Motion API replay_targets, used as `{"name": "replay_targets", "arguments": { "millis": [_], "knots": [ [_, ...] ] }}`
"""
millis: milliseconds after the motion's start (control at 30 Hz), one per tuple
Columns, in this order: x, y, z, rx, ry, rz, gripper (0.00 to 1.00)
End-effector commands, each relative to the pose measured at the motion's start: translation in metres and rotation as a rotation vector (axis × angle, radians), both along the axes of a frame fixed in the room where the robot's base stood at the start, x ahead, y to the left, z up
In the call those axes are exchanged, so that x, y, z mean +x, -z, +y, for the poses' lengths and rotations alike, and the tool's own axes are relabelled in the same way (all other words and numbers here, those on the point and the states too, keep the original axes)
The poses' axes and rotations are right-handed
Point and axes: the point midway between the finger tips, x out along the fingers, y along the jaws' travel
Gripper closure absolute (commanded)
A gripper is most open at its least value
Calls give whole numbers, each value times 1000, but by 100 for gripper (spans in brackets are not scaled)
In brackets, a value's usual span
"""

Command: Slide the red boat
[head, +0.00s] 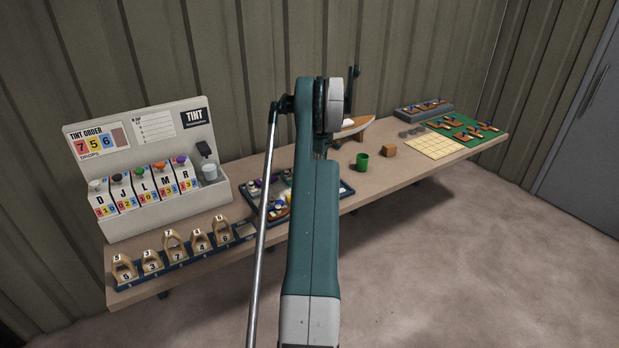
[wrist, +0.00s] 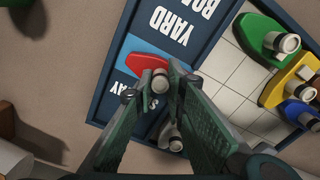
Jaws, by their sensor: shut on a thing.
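The red boat (wrist: 146,62) shows in the wrist view on a light blue patch of the dark blue yard board (wrist: 208,62). Its hull is partly hidden by my fingers. My gripper (wrist: 160,84) is shut on the red boat, with a grey round funnel between the fingertips. In the head view my arm covers much of the board (head: 347,194), and my gripper and the red boat cannot be made out there.
On the board's white grid, a green boat (wrist: 262,36), a yellow boat (wrist: 286,84) and a blue boat (wrist: 299,112) stand at the right. A green cup (head: 362,161) and a brown block (head: 389,150) stand beyond the board. A tint station (head: 140,130) stands left.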

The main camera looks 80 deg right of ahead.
Motion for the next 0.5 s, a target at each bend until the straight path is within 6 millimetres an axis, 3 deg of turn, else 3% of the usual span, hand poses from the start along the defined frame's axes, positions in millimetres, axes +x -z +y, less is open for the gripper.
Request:
{"name": "replay_targets", "arguments": {
  "millis": [500],
  "knots": [
    [-13, 0, -13, -3, 2, 1, 100]
  ]
}}
